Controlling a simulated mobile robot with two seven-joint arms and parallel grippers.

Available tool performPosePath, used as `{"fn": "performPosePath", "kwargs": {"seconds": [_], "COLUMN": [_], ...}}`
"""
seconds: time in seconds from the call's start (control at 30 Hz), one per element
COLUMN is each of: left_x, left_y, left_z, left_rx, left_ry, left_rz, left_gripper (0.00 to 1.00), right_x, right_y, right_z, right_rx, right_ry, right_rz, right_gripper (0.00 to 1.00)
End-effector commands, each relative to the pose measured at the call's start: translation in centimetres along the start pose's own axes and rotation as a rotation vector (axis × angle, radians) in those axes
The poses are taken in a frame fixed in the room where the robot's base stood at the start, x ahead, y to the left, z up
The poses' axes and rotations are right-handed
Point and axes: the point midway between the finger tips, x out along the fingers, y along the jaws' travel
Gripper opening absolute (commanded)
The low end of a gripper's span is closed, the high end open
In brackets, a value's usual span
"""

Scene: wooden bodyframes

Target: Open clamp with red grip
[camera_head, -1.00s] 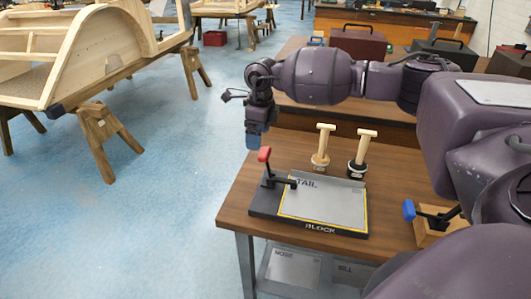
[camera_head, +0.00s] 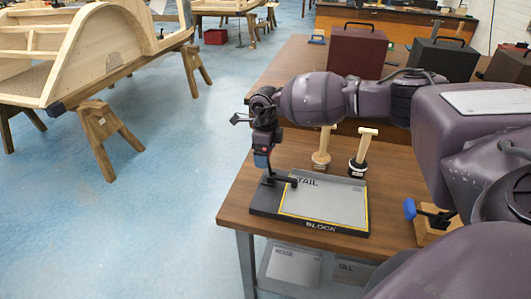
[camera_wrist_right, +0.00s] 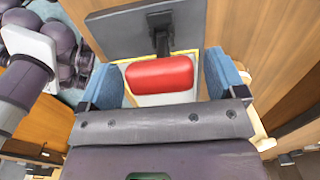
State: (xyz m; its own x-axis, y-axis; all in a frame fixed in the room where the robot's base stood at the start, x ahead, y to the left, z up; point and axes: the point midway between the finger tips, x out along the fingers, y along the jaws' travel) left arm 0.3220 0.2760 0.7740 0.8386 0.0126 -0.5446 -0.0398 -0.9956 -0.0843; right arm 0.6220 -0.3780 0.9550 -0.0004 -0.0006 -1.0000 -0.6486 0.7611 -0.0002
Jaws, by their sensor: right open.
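The black toggle clamp (camera_head: 282,181) stands at the left end of the dark board marked BLOCK (camera_head: 275,212). Its red grip (camera_wrist_right: 160,73) shows in the right wrist view, lying between the two blue fingers of my right gripper (camera_wrist_right: 163,76). Gaps show on both sides of the grip, so the fingers are open around it without clear contact. In the head view my right gripper (camera_head: 262,160) points down over the clamp and hides the red grip. A grey plate labelled TAIL (camera_head: 325,200) lies on the board. My left gripper is not in view.
Two wooden-handled stamps (camera_head: 321,150) (camera_head: 362,155) stand behind the board. A blue-handled clamp on a wooden block (camera_head: 432,228) is at the right. Dark cases (camera_head: 357,52) stand on the bench behind. The wooden table (camera_head: 235,195) is clear left of the board.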

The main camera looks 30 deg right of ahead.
Motion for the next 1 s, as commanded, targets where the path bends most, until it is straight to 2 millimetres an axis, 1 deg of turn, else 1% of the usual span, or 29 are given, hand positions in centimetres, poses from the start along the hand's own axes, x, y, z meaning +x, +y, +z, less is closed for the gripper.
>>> {"fn": "performPosePath", "kwargs": {"seconds": [0.1,0.37,0.8,1.0], "left_x": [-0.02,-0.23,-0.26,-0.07], "left_y": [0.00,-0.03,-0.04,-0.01], "left_z": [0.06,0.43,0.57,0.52], "left_rx": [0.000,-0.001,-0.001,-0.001], "left_ry": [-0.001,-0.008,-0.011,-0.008], "left_rz": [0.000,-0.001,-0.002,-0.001], "left_gripper": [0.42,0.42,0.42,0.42], "right_x": [0.40,0.44,0.42,0.48], "right_y": [0.00,0.00,0.01,0.02], "right_z": [0.01,0.00,0.00,0.17], "right_rx": [0.000,0.000,0.000,0.000], "right_ry": [0.000,0.000,-0.001,0.010], "right_rz": [0.000,0.000,0.001,0.001], "right_gripper": [0.89,0.89,0.22,0.21]}}
